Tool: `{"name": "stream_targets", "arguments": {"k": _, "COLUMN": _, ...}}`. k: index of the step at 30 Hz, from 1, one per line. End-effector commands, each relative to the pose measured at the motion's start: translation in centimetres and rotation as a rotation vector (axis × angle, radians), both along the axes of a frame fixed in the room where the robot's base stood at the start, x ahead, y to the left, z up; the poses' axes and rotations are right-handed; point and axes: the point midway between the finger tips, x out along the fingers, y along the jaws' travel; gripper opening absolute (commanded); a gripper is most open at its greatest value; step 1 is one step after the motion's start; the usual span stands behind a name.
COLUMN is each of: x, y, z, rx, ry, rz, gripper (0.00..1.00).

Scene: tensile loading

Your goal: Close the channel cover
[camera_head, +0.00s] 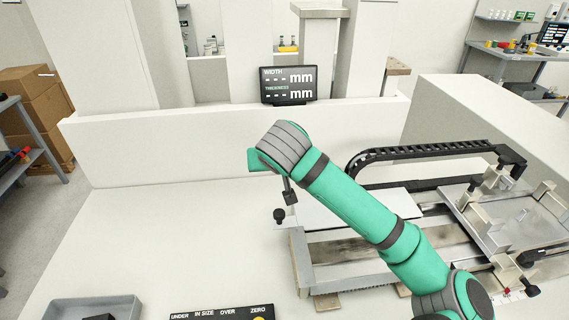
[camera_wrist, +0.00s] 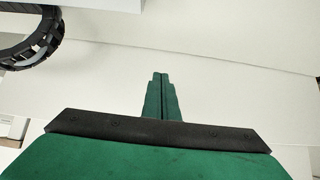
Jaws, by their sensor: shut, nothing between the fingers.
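The metal channel frame (camera_head: 305,262) lies on the white bench at the right. A flat white plate (camera_head: 318,214), possibly the channel cover, shows at its left part, partly hidden behind my arm. I cannot tell how its edges sit. Small black knobs (camera_head: 279,215) on thin rods show by the plate's left end. My gripper (camera_wrist: 161,76) is shut and empty in the wrist view, with its green fingers together over a plain white surface. In the head view the end of my arm is above and left of the plate, and the fingertips cannot be made out.
A black cable chain (camera_head: 425,150) curves along the back of the machine. A metal carriage with clamps (camera_head: 490,215) stands at the right. A display (camera_head: 288,86) stands behind on a white ledge. A grey tray (camera_head: 75,308) and a button panel (camera_head: 222,314) are in front. The bench's left is clear.

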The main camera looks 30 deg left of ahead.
Motion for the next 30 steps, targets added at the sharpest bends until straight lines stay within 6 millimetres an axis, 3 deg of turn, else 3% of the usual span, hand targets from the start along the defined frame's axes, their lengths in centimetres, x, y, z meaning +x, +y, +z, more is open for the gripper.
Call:
{"name": "stream_targets", "arguments": {"k": 17, "x": -0.4, "y": 0.0, "z": 0.4, "rx": 0.003, "ry": -0.003, "rz": 0.004, "gripper": 0.00}}
{"name": "stream_targets", "arguments": {"k": 30, "x": -4.6, "y": -3.3, "z": 5.7, "rx": 0.002, "ry": -0.004, "rz": 0.004, "gripper": 0.00}}
